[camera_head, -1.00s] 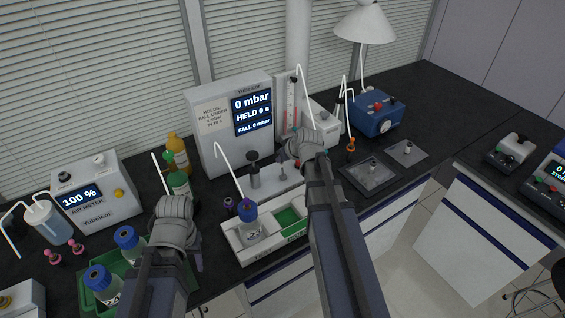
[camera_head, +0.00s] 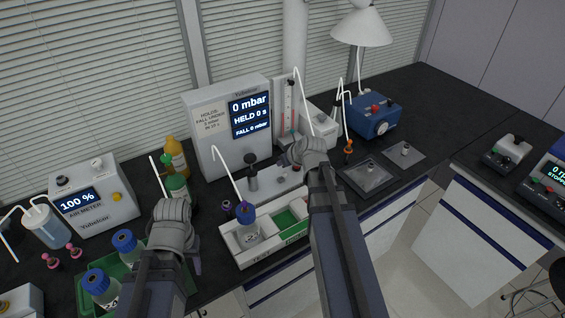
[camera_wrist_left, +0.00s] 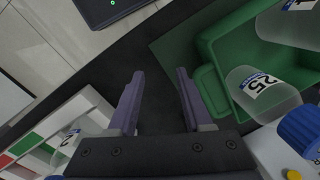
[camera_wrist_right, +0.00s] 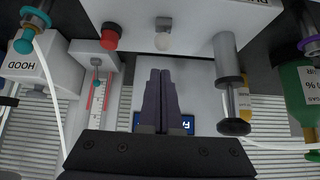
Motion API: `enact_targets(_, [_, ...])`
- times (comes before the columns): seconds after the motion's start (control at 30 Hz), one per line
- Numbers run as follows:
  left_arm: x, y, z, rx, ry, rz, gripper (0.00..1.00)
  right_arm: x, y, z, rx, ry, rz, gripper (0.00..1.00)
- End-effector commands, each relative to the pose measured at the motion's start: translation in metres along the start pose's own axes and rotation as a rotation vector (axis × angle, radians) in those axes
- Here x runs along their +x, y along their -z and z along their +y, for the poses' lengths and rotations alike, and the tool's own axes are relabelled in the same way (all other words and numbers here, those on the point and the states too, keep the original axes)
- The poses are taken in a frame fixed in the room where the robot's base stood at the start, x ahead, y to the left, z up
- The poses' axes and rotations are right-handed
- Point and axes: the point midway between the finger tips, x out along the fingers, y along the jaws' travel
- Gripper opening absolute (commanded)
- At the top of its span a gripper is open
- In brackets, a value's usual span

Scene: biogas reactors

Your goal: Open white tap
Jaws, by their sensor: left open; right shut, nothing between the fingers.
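A small white tap knob (camera_wrist_right: 163,40) sits on the face of a pale box (camera_wrist_right: 200,22) in the right wrist view, beside a red knob (camera_wrist_right: 110,36). My right gripper (camera_wrist_right: 160,78) is shut and empty, its fingertips pointing at the white knob with a visible gap. In the head view, my right gripper (camera_head: 284,159) is in front of the pressure unit (camera_head: 232,125), and the arm hides part of the box there. My left gripper (camera_wrist_left: 158,78) is open and empty, near the green crate (camera_wrist_left: 207,92) with bottles; its wrist shows low left in the head view.
A metal plunger (camera_wrist_right: 232,85) and a green bottle (camera_wrist_right: 298,90) stand to the right in the right wrist view. Thin white tubes rise near my right arm. A blue box (camera_head: 372,116) stands further right.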

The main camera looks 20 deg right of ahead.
Motion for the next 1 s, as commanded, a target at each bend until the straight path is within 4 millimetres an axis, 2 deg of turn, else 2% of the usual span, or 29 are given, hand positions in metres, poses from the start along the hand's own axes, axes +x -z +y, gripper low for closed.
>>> enact_targets(0.1, [-0.007,0.0,-0.001,0.0,0.0,0.0,0.5,-0.006,0.005,0.0,0.0,0.0,0.0,0.0])
enact_targets(0.63, [-0.012,-0.001,-0.001,0.0,0.0,0.0,0.5,-0.007,0.011,0.0,0.0,0.0,0.0,0.0])
enact_targets(0.77, [-0.021,-0.001,-0.002,0.0,0.0,0.0,0.5,-0.009,0.022,-0.001,0.0,0.0,0.0,0.0])
enact_targets(0.97, [-0.046,-0.003,-0.004,0.001,0.0,0.0,0.5,-0.015,0.053,-0.004,-0.001,0.0,0.0,0.0])
enact_targets(1.0, [-0.046,-0.003,-0.004,0.001,0.0,0.0,0.5,-0.025,0.041,-0.006,0.001,-0.002,0.0,0.0])
